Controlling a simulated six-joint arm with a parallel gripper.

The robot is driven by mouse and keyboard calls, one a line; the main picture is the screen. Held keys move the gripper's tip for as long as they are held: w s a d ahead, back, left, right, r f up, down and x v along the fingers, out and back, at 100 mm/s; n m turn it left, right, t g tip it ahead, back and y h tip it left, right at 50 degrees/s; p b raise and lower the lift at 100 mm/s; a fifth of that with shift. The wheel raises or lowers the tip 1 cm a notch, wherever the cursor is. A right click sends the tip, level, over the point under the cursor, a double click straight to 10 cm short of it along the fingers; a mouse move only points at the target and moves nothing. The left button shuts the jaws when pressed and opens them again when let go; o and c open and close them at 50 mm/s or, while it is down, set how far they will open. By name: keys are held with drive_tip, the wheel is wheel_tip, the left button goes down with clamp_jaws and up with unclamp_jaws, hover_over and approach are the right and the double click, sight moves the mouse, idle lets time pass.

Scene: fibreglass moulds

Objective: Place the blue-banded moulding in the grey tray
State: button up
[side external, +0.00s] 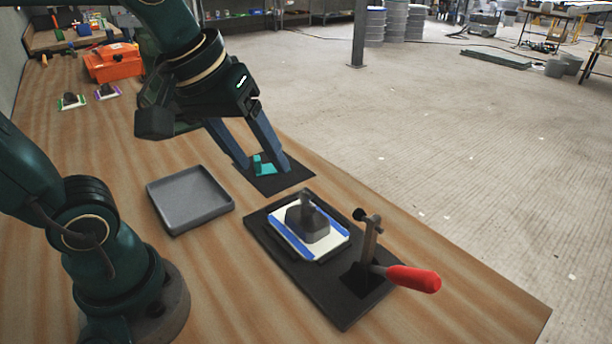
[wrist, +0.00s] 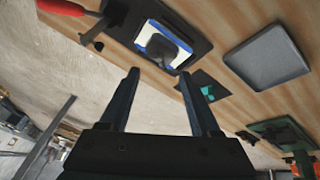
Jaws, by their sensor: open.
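The blue-banded moulding (side external: 333,238) is a white plate with blue bands and a dark grey raised block with a knob on top. It sits on a black base plate beside a toggle clamp; it also shows in the wrist view (wrist: 147,41). The grey tray (side external: 188,200) is empty, left of the base plate; it shows at the right in the wrist view (wrist: 268,57). My gripper (side external: 266,169) is open with nothing between its fingers, above a small black mat behind the moulding. In the wrist view its fingers (wrist: 160,85) are spread below the moulding.
The toggle clamp with a red handle (side external: 412,278) stands up at the base plate's right end. A teal piece (side external: 264,168) lies on the black mat (side external: 283,184). An orange toolbox (side external: 112,63) and two small mouldings, green-edged (side external: 71,101) and purple-edged (side external: 107,92), are at the far left.

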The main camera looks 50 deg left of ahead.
drive_tip(key=w+f+n+g, duration=0.2)
drive_tip(key=w+f+n, duration=0.15)
drive_tip(key=w, duration=0.35)
drive_tip(key=n+g, duration=0.2)
drive_tip(key=g, duration=0.1)
hover_over(307, 205)
drive_tip(key=shift+m, duration=0.25)
wheel_tip(307, 205, down, 5)
drive_tip(key=shift+f, duration=2.8)
clamp_jaws()
drive_tip(key=shift+r, duration=0.1)
